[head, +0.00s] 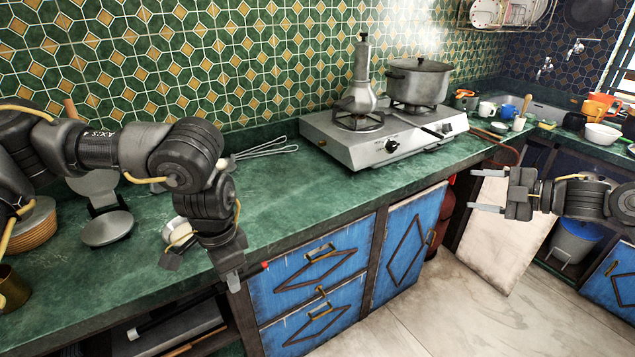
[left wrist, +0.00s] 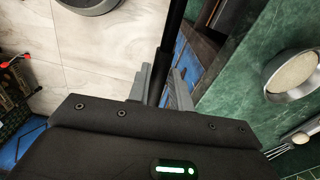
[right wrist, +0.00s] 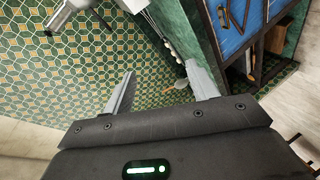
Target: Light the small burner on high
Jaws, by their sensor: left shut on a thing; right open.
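The gas hotplate (head: 385,150) stands on the green counter with two burners and two front knobs. The left knob (head: 391,146) and right knob (head: 446,128) face the front; I cannot read their settings. A tall-necked metal pot (head: 358,95) stands on the left burner (head: 357,123). A wide lidded pot (head: 418,82) covers the right burner. I see no flame. My left gripper (head: 233,280) is low by the counter's front edge, shut on a thin dark rod (left wrist: 170,45). My right gripper (head: 488,190) is open and empty, right of and below the hotplate.
A wire whisk (head: 265,148) and a small round bowl (left wrist: 292,72) lie on the counter (head: 290,205). Cups and a white bowl (head: 602,134) stand by the sink at right. Blue drawers (head: 318,268) are below. The counter before the hotplate is clear.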

